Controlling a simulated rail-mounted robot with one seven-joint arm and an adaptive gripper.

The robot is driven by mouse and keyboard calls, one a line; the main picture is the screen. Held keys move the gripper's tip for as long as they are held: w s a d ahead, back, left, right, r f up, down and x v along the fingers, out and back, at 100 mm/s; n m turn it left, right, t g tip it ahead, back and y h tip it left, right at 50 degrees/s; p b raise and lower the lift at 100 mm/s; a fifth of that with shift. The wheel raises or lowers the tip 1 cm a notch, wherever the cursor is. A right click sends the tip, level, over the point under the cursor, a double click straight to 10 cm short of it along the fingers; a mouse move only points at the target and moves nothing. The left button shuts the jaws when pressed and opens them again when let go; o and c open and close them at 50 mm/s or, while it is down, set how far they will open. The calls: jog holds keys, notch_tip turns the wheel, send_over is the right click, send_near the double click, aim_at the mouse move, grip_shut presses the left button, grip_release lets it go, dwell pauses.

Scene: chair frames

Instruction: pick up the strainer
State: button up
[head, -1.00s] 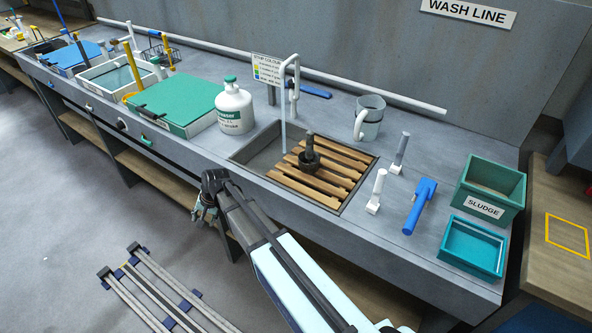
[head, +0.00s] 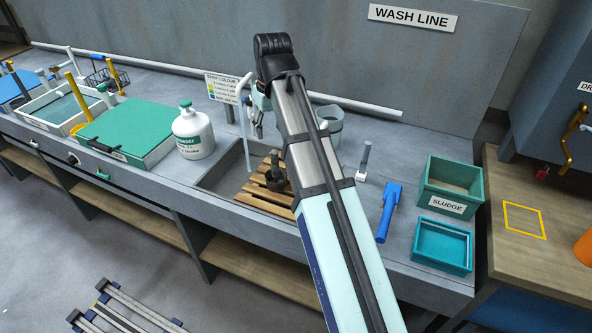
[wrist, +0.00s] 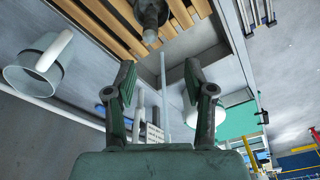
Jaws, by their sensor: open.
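A dark, round, cup-like piece with an upright knob, which looks like the strainer (head: 276,182), stands on the wooden slats in the sink. In the wrist view the strainer (wrist: 151,14) shows at the top edge, partly cut off. My gripper (wrist: 160,66) is open and empty, its two fingers wide apart. The strainer lies beyond the fingertips, not between them. In the head view my gripper (head: 257,118) hangs near the tap behind the sink, partly hidden by my arm. My arm also covers the right part of the slats.
A thin white tap (head: 245,125) rises close beside my gripper. A pale jug (head: 332,122) stands behind my arm. A white bottle (head: 194,135) is left of the sink. A blue tool (head: 388,212) and the green sludge box (head: 449,187) are to the right.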

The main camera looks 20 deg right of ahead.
aim_at(275, 167)
jog(key=f+p, duration=0.1)
jog(key=f, duration=0.4)
jog(key=w+f+p, duration=0.1)
jog(key=f, duration=0.4)
jog(key=d+f+p, duration=0.1)
jog(key=f, duration=0.5)
jog(key=shift+w+p, duration=0.15)
jog(key=shift+p, duration=0.25)
jog(key=shift+r, duration=0.1)
grip_shut()
